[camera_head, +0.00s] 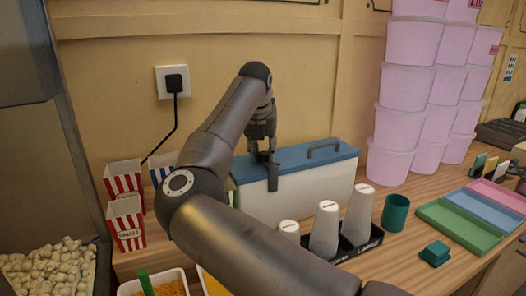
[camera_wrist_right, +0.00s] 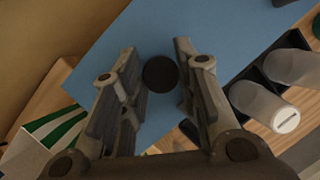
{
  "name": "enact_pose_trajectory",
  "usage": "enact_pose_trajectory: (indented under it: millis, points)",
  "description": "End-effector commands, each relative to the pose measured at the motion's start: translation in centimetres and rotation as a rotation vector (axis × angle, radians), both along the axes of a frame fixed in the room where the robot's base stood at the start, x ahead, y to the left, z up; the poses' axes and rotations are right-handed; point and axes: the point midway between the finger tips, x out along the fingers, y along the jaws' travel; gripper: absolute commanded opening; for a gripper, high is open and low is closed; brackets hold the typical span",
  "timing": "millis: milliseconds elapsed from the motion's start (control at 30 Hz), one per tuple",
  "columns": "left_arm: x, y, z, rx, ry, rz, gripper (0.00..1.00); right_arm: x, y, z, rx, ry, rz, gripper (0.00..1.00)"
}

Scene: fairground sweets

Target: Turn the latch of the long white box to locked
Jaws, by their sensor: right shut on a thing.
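The long white box (camera_head: 312,192) with a blue lid (camera_head: 300,158) stands on the wooden counter against the wall. A dark latch (camera_head: 273,180) shows at its front, just below the lid edge; whether it is locked I cannot tell. My right gripper (camera_head: 262,156) reaches down to the lid's front part, beside the latch. My right arm hides the box's lower left part. My left gripper is not in view.
Several white cups (camera_head: 325,230) stand in a black holder close in front of the box. Stacked pink tubs (camera_head: 398,128) rise at its right. Striped popcorn boxes (camera_head: 124,178) stand at left. A teal cup (camera_head: 395,213) and coloured trays (camera_head: 460,226) lie to the right.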

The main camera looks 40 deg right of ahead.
Motion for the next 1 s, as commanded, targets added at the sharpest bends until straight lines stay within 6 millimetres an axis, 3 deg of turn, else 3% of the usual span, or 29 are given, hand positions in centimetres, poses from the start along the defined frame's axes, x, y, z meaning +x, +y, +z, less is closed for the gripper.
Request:
enact_pose_trajectory:
  millis: [667,700,833,1000]
  points:
    - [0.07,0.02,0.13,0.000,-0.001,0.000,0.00,0.02,-0.01,0.03,-0.001,0.000,-0.063,0.05]
    - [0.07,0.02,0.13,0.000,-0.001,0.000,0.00,0.02,-0.01,0.03,-0.002,-0.001,-0.062,0.34]
    - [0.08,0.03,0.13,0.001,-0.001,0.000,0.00,0.02,-0.01,0.03,-0.001,0.000,-0.062,0.51]
    - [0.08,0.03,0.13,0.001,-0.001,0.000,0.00,0.02,0.00,0.02,-0.001,0.000,-0.062,0.51]
